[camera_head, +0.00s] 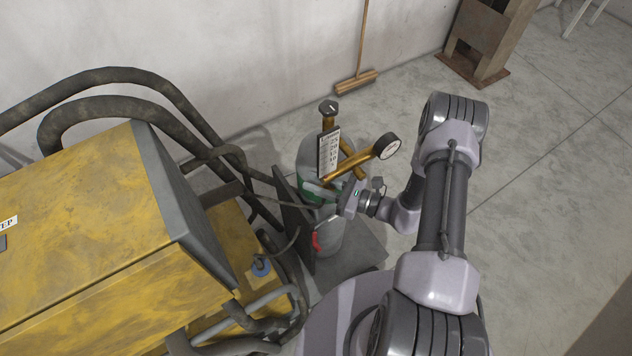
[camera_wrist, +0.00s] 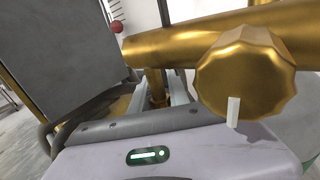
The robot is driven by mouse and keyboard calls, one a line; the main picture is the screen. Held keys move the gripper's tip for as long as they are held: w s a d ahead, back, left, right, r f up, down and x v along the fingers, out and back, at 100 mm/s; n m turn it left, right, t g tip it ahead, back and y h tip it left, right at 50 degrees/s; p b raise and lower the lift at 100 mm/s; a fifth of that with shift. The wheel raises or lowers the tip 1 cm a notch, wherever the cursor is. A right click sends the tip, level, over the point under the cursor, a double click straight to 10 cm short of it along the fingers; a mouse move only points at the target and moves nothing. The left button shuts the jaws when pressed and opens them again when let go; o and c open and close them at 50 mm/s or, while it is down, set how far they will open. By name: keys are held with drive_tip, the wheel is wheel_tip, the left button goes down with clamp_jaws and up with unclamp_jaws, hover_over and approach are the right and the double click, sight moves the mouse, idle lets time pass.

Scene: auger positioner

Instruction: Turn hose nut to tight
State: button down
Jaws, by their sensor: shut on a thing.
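The brass regulator (camera_head: 352,163) stands on top of the gas cylinder, with a round gauge (camera_head: 388,146) at its right. My gripper (camera_head: 345,195) reaches in from the right, low beside the regulator. In the wrist view my gripper (camera_wrist: 162,92) has its two pale fingers closed around a small brass piece (camera_wrist: 155,78) below the thick brass tube (camera_wrist: 190,42). This piece looks like the hose nut; most of it is hidden by the fingers and gripper body. A large faceted brass knob (camera_wrist: 243,75) with a white mark is close on the right.
The scaled flow tube (camera_head: 328,150) rises above the regulator. A dark plate (camera_head: 292,225) stands left of the gas cylinder (camera_head: 328,235), close to my gripper. A yellow machine (camera_head: 100,240) with thick black hoses (camera_head: 130,85) fills the left. The floor to the right is open.

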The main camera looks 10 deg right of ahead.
drive_tip(key=n+g+y+b, duration=0.1)
drive_tip(key=g, duration=0.1)
drive_tip(key=n+g+y+b, duration=0.1)
drive_tip(key=n+g+b, duration=0.1)
drive_tip(key=s+n+g+y+b, duration=0.1)
drive_tip(key=g+b, duration=0.1)
drive_tip(key=shift+a+n, duration=0.25)
drive_tip(key=shift+n, duration=0.05)
drive_tip(key=c, duration=1.3)
unclamp_jaws()
drive_tip(key=shift+o, duration=0.2)
drive_tip(key=v, duration=1.7)
drive_tip(key=shift+d, duration=0.3)
drive_tip(key=shift+f, duration=0.15)
